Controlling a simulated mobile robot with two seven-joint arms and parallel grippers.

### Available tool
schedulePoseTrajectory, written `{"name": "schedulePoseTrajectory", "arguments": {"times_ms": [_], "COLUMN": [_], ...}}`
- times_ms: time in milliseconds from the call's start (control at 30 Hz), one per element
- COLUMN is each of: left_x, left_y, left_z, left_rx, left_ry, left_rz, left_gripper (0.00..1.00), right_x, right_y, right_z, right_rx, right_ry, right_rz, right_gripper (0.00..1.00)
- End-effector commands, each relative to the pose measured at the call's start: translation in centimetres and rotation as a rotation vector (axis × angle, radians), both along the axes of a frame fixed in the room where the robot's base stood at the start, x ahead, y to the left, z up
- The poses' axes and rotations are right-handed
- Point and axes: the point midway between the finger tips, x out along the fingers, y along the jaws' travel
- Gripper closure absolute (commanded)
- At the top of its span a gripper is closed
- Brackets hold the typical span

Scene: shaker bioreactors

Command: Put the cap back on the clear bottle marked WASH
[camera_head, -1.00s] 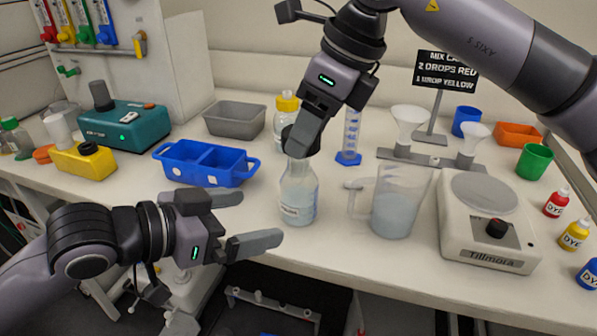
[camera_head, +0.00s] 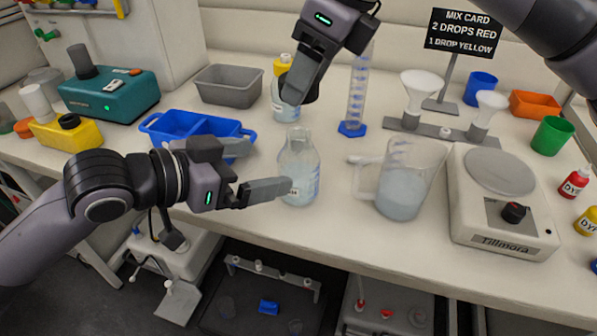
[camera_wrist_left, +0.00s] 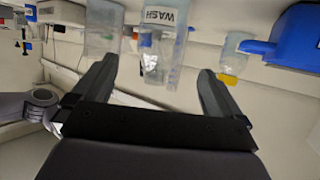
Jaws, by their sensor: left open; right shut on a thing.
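The clear WASH bottle (camera_head: 301,160) stands upright on the bench with its mouth uncovered and pale liquid inside. Its WASH label shows in the left wrist view (camera_wrist_left: 160,18). My left gripper (camera_head: 268,164) is open at the bottle's left; its lower finger overlaps the bottle's lower label in the head view. In the left wrist view the bottle appears between the two spread fingers (camera_wrist_left: 158,74); contact cannot be told. My right gripper (camera_head: 303,84) is shut on a dark cap (camera_head: 312,92), mostly hidden by the fingers, above and behind the bottle's mouth.
A measuring cylinder (camera_head: 357,95) and a jug (camera_head: 408,180) stand to the right, a blue two-part tray (camera_head: 160,127) to the left. The bench front edge runs close below the bottle.

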Motion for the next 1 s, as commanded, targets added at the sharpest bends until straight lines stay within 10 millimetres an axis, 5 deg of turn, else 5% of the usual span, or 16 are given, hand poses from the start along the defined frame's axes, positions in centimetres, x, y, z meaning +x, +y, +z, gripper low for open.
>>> {"name": "schedulePoseTrajectory", "arguments": {"times_ms": [500, 1000], "left_x": [4.9, 5.8], "left_y": [-6.4, -7.5], "left_z": [-3.2, -3.9], "left_rx": [-0.001, 0.001], "left_ry": [0.0, -0.003], "left_rz": [-0.001, -0.001], "left_gripper": [0.0, 0.0], "right_x": [0.0, 0.0], "right_y": [0.0, 0.0], "right_z": [0.0, 0.0], "right_rx": [0.0, 0.0], "right_ry": [0.0, 0.0], "right_rz": [0.0, 0.0], "right_gripper": [0.73, 0.73]}}
